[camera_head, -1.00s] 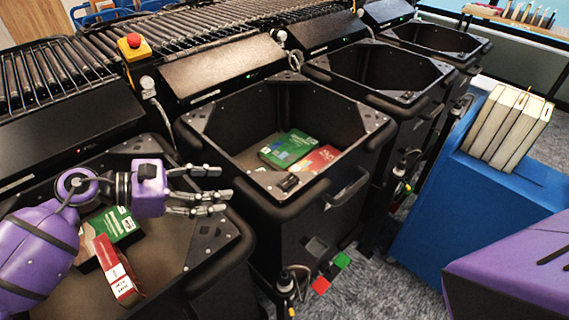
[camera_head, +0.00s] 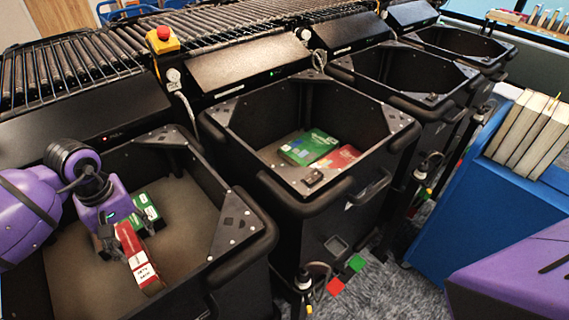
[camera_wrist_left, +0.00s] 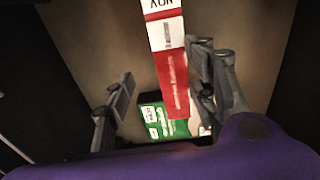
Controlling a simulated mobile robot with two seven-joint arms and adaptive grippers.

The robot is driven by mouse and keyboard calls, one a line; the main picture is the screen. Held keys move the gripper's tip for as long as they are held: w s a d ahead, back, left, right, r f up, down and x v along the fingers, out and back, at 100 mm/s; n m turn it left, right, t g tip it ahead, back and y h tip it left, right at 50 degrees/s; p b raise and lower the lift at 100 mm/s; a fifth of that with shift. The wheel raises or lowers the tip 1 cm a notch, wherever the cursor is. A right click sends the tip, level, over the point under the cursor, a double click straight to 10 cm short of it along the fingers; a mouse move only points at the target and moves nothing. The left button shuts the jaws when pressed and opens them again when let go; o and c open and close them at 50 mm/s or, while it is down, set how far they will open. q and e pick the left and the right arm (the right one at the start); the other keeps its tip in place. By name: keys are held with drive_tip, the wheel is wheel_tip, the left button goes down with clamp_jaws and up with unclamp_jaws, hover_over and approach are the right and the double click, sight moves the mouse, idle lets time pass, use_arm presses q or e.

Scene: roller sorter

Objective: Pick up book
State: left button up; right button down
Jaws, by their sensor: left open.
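A red book (camera_head: 138,258) with a white label stands on edge in the near left bin (camera_head: 199,222). A green book (camera_head: 147,210) lies beside it in the same bin. My left gripper (camera_head: 121,243) is down in this bin, pointing downward over the red book. In the left wrist view its open fingers (camera_wrist_left: 160,95) are on either side of the red book (camera_wrist_left: 173,75), with a gap on the left. The green book (camera_wrist_left: 155,120) shows below, partly hidden by the red one. My right gripper is not in view.
The middle bin (camera_head: 285,185) holds another green book (camera_head: 309,147) and a red book (camera_head: 337,158). A roller conveyor (camera_head: 180,35) runs behind the bins. A blue cart (camera_head: 465,215) with several upright books (camera_head: 527,133) stands at the right.

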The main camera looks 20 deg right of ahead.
sight(141, 261)
use_arm(q)
drive_tip(key=shift+s+a+f, duration=0.45)
drive_tip(key=shift+s+a, duration=0.05)
drive_tip(key=shift+a, duration=0.15)
drive_tip(key=f, duration=0.4)
drive_tip(key=f+p, duration=0.1)
drive_tip(key=f, duration=0.2)
drive_tip(key=shift+s+d, duration=0.15)
drive_tip(key=shift+s, duration=0.2)
drive_tip(key=shift+f, duration=0.3)
drive_tip(key=shift+w+f, duration=0.1)
drive_tip(key=shift+c, duration=0.3)
drive_tip(key=c, duration=0.6)
clamp_jaws()
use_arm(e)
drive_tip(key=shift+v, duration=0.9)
